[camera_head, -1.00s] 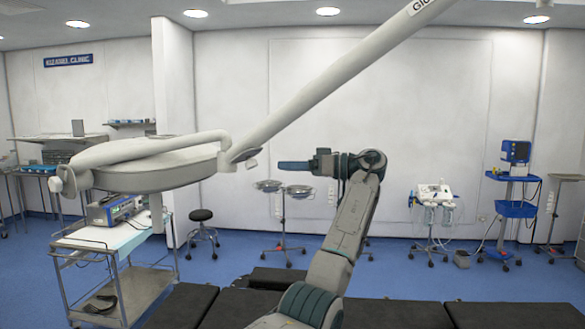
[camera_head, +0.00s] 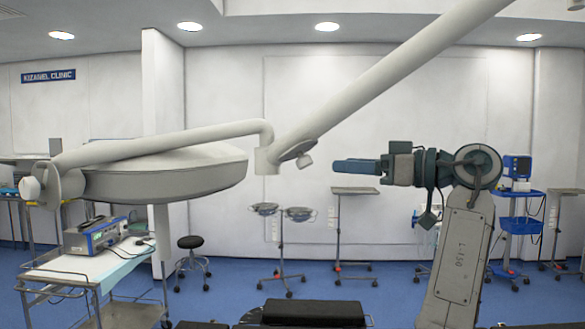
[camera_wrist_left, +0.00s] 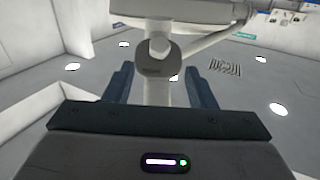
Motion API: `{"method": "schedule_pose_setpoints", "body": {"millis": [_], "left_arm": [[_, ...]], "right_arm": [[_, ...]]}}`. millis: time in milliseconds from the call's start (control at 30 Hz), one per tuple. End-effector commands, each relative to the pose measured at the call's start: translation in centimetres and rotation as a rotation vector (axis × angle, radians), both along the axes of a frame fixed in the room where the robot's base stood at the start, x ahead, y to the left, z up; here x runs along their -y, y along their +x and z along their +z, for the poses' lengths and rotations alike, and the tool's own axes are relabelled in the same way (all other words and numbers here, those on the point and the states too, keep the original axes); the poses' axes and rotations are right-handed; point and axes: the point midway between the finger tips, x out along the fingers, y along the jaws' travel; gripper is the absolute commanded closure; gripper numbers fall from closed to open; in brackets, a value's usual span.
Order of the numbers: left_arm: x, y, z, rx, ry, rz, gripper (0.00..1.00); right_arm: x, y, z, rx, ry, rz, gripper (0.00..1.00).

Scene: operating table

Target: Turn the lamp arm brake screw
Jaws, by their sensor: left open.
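The white lamp arm (camera_head: 395,75) slopes down from the upper right in the head view to a joint above the lamp head (camera_head: 165,178). The small pale brake screw (camera_head: 304,161) sticks out at the right of this joint. My left gripper (camera_head: 335,166) points left at about the screw's height, with a small gap between fingertips and screw. In the left wrist view, my left gripper (camera_wrist_left: 160,78) is open and empty, its two fingers apart. A grey piece with a round knob (camera_wrist_left: 158,48), apparently the joint with its screw, appears between and beyond them. My right gripper is not in view.
A white trolley (camera_head: 75,270) with a monitor device (camera_head: 95,235) stands below the lamp at left. Instrument stands (camera_head: 283,245) and a stool (camera_head: 192,243) are farther back. Dark table padding (camera_head: 312,313) lies at the bottom. The air around the gripper looks free.

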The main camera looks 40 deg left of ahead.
Motion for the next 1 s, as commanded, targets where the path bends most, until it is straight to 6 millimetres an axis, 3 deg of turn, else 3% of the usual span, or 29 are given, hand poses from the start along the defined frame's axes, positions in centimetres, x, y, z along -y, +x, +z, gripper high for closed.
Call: {"method": "schedule_pose_setpoints", "body": {"millis": [100,200,500,933,1000], "left_arm": [[-2.1,-0.3,0.4,0.001,0.002,0.005,0.49],[-4.2,-0.5,0.4,0.001,0.001,0.007,0.49],[-8.8,-1.1,0.3,0.000,0.002,0.005,0.49],[-9.8,-1.2,0.1,0.000,0.001,0.002,0.49],[-9.8,-1.2,0.1,0.000,0.001,0.002,0.63]], "right_arm": [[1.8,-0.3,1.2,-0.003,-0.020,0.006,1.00],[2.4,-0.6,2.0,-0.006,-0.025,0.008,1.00],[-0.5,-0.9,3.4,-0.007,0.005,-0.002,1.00],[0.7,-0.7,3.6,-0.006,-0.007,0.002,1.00],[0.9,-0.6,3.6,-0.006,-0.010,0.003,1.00]]}}
